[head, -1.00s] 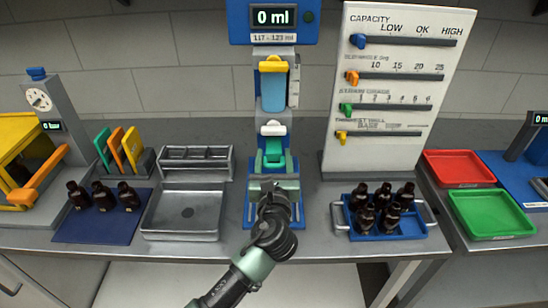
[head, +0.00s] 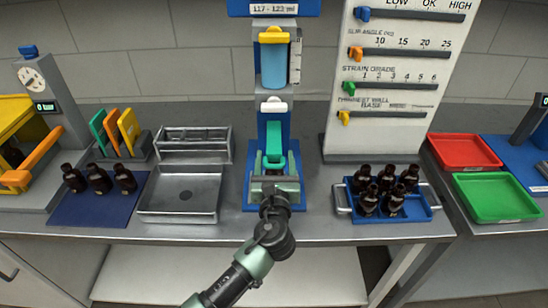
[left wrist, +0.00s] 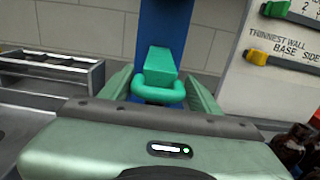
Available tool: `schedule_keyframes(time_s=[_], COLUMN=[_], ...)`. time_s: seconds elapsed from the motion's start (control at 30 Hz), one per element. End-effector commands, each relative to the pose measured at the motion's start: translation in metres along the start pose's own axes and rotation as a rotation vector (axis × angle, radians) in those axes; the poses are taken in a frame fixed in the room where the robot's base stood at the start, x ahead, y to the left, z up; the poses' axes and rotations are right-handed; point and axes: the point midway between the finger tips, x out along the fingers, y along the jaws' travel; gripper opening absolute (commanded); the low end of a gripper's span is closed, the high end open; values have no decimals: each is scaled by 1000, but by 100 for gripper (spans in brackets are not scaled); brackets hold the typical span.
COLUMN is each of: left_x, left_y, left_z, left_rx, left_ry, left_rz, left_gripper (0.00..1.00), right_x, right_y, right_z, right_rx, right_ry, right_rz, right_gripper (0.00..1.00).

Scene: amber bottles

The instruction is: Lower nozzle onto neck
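The filling station is a blue column (head: 253,160) at the centre of the bench, with a clear blue-filled cylinder (head: 274,64) above. A green nozzle part (head: 274,143) hangs on its front below a white knob (head: 273,106). In the left wrist view the nozzle part ends in a thick green ring (left wrist: 159,88). My left gripper (head: 275,175) is at the foot of the column. Its two fingers stand apart, one on each side of the ring; contact is not clear. Any bottle or neck under the nozzle is hidden. My right gripper is not in view.
Amber bottles stand on a blue mat (head: 80,212) at left and in a blue tray (head: 425,212) at right. An empty metal tray (head: 180,205) and a rack (head: 193,142) lie left of the station. A white slider panel (head: 390,75) rises behind right.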

Motion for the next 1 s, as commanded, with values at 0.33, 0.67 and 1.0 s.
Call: schedule_keyframes(time_s=[0.33,0.67,1.0], left_x=[-7,-60,-78], left_y=[0,0,0], left_z=[1,-1,1], left_rx=[-1,0,1], left_ry=[-3,-2,-2], left_rz=[1,0,1], left_gripper=[61,61,61], right_x=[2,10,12], right_y=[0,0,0], right_z=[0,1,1], right_rx=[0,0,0], right_ry=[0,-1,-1], right_rz=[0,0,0], right_gripper=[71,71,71])
